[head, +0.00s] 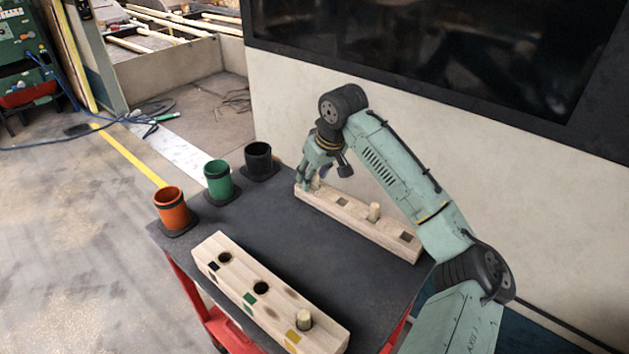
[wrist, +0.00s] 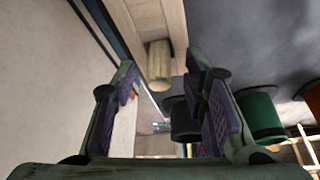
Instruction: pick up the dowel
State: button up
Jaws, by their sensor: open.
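A light wooden dowel (head: 315,184) stands in the left end of the far wooden block (head: 345,212), partly hidden by my gripper (head: 313,178). In the wrist view the dowel (wrist: 160,66) sticks out of the block (wrist: 150,18). It lies between the tips of my open gripper (wrist: 160,75), with gaps visible on both sides. A second dowel (head: 374,212) stands farther right in the same block. A third dowel (head: 304,320) stands in the near block (head: 270,300), by a yellow square.
Orange (head: 173,210), green (head: 219,180) and black (head: 259,160) cups stand along the left of the dark table top (head: 270,225). The near block has two open holes. A pale wall (head: 330,110) rises behind the table. The table's middle is clear.

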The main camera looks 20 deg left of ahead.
jog(key=shift+w+a+f, duration=0.1)
jog(key=shift+f, duration=0.1)
jog(key=shift+c, duration=0.6)
jog(key=c, duration=0.8)
jog(key=shift+r, duration=0.2)
